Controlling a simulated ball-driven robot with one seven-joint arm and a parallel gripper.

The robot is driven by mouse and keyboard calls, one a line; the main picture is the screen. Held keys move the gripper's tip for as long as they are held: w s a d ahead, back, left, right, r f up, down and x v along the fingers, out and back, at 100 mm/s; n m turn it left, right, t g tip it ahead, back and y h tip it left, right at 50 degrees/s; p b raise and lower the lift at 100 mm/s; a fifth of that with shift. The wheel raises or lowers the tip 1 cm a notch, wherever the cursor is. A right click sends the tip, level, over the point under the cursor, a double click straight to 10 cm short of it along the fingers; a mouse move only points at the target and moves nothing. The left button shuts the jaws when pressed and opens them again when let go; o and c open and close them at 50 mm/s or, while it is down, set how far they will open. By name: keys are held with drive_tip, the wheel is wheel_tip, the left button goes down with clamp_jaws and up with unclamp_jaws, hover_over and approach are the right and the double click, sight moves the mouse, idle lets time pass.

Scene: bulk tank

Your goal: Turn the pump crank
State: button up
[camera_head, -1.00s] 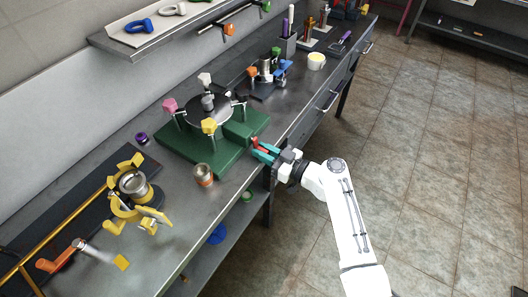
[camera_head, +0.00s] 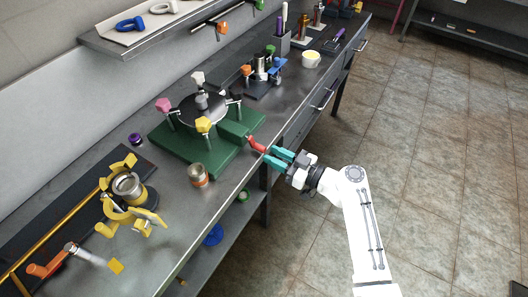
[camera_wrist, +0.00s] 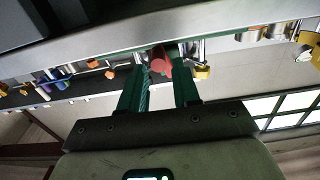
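A red crank handle (camera_head: 257,145) sticks out from the front of the green pump base (camera_head: 232,132), at the bench's front edge. My gripper (camera_head: 271,156) has teal fingers and points at this handle from the right, over the bench edge. In the wrist view the two fingers (camera_wrist: 160,80) stand apart, with the red handle (camera_wrist: 160,62) in line with the gap at their tips. The fingers do not look closed on it. Whether the handle lies inside the gap or just beyond the tips is hard to tell. Part of the handle is hidden.
A copper-coloured cup (camera_head: 198,175) stands left of my gripper on the bench. A yellow clamp fixture (camera_head: 128,190) and an orange-handled tool (camera_head: 45,270) lie further left. A lower shelf (camera_head: 215,262) runs under the bench. The tiled floor (camera_head: 430,170) to the right is clear.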

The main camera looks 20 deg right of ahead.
sight(266, 149)
drive_tip(key=shift+b+v, duration=0.55)
drive_tip(key=shift+v, duration=2.25)
drive_tip(key=shift+o, duration=1.3)
drive_tip(key=shift+d+f+b, duration=0.1)
drive_tip(key=shift+f+b, duration=0.05)
drive_tip(key=shift+b, duration=0.35)
drive_tip(key=shift+s+d+f+b, duration=0.1)
drive_tip(key=shift+d+f+b, duration=0.1)
drive_tip(key=shift+b, duration=0.65)
drive_tip(key=shift+n, duration=0.7)
drive_tip(key=x, duration=0.6)
drive_tip(key=r+b+x, duration=0.1)
drive_tip(key=x, duration=0.2)
drive_tip(key=shift+w+a, duration=0.2)
drive_tip(key=shift+a, duration=0.1)
drive_tip(key=shift+c, duration=0.2)
clamp_jaws()
